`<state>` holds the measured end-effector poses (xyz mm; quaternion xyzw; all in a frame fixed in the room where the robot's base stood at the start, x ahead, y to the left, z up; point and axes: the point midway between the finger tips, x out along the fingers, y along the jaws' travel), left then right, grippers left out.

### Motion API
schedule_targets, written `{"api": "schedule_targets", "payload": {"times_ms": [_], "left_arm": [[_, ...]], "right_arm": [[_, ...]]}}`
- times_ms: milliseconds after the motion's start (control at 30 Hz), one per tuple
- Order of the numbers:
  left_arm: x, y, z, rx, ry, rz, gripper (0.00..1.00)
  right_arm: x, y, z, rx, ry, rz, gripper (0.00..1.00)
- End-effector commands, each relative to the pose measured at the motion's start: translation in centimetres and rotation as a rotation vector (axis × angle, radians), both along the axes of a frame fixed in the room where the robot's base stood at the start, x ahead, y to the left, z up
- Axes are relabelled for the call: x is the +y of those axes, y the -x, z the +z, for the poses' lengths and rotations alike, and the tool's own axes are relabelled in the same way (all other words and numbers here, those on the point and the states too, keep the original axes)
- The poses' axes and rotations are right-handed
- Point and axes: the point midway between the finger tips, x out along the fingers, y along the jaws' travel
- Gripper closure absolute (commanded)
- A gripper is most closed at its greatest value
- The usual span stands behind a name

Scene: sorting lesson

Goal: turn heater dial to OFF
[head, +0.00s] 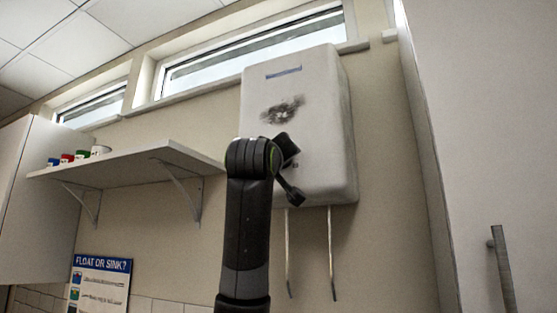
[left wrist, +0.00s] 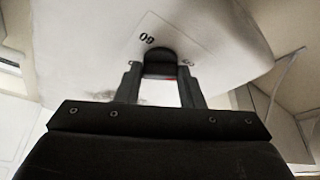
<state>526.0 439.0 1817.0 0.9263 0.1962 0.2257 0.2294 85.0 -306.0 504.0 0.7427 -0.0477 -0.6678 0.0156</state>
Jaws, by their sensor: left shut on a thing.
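The heater (head: 310,120) is a white box high on the wall under the window. In the left wrist view its white body (left wrist: 225,30) fills the upper part. A black round dial (left wrist: 160,54) sits on a label plate there, with "60" upside down beside it. My left gripper (left wrist: 160,80) is shut on the dial, one finger on each side. The dial's pointer and an OFF mark cannot be made out. In the head view my left arm hides the dial. My right gripper is in neither view.
A wall shelf (head: 130,163) with small coloured pots (head: 68,158) is left of the heater. Two thin pipes (head: 331,250) hang below it. A "FLOAT OR SINK?" poster (head: 100,285) is low left. A tall white door with a handle (head: 502,270) stands at right.

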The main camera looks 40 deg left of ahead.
Motion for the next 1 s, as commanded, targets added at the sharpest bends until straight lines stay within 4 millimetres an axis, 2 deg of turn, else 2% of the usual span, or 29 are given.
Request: {"api": "schedule_targets", "payload": {"times_ms": [167,200,333,733,867,1000], "left_arm": [[0.0,0.0,0.1,-0.002,0.001,-0.001,0.88],[0.0,0.0,0.1,-0.002,0.001,-0.001,0.6],[0.0,0.0,0.1,-0.002,0.0,-0.001,0.44],[-0.4,0.6,-0.4,-0.001,-0.001,-0.001,0.44],[-1.2,2.2,-1.2,-0.005,-0.003,-0.001,0.44],[-2.6,4.7,-2.4,-0.006,-0.001,-0.002,0.44]], "right_arm": [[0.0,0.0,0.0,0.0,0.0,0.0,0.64],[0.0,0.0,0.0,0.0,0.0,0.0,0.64],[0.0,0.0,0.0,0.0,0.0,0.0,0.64],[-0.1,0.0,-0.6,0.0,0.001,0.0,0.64],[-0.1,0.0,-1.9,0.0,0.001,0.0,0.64],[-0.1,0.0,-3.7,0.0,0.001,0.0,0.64]]}}
